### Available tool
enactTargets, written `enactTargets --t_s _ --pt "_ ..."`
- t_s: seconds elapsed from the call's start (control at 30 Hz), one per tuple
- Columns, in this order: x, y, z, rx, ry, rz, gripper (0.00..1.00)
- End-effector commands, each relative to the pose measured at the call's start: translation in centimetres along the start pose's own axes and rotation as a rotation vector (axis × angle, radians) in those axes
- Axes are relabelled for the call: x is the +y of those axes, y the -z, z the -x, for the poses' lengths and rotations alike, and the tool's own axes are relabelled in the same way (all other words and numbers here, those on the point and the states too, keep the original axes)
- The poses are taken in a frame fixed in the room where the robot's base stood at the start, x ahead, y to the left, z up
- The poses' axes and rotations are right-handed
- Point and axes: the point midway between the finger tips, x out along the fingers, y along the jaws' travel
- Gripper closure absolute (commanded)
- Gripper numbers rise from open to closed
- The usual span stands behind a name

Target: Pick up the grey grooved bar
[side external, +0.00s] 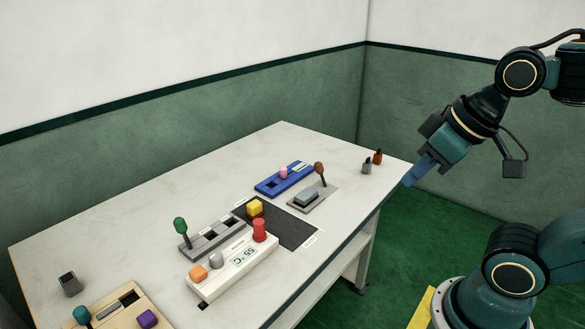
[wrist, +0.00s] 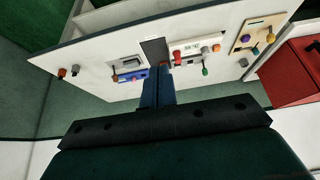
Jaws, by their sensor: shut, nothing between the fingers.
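I cannot tell for sure which grey thing is the grey grooved bar, as grooves are too small to make out. A light grey block (side external: 307,196) lies on a grey plate beside a brown-knobbed lever, on the right half of the table. A grey base with dark slots (side external: 212,237) and a green-knobbed lever lies left of the black mat (side external: 285,224). My gripper (side external: 408,182) is shut and empty, in the air near the table's right end, apart from everything. Its blue fingers show in the wrist view (wrist: 158,72).
A blue base (side external: 270,186), a white box with a display (side external: 212,283) and a tan board (side external: 130,322) stand on the white table. Small dark grey (side external: 366,166) and red-brown (side external: 378,157) pieces stand at the right end. The table's back left is clear.

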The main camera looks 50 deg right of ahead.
Motion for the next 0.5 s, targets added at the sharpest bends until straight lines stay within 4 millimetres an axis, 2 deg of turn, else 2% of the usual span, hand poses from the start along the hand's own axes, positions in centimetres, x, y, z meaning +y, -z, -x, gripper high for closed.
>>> enactTargets --t_s 0.17,0.5 --pt "0.00 0.00 0.00 0.000 0.000 0.000 1.00" --pt "0.00 0.00 0.00 0.000 0.000 0.000 0.35"
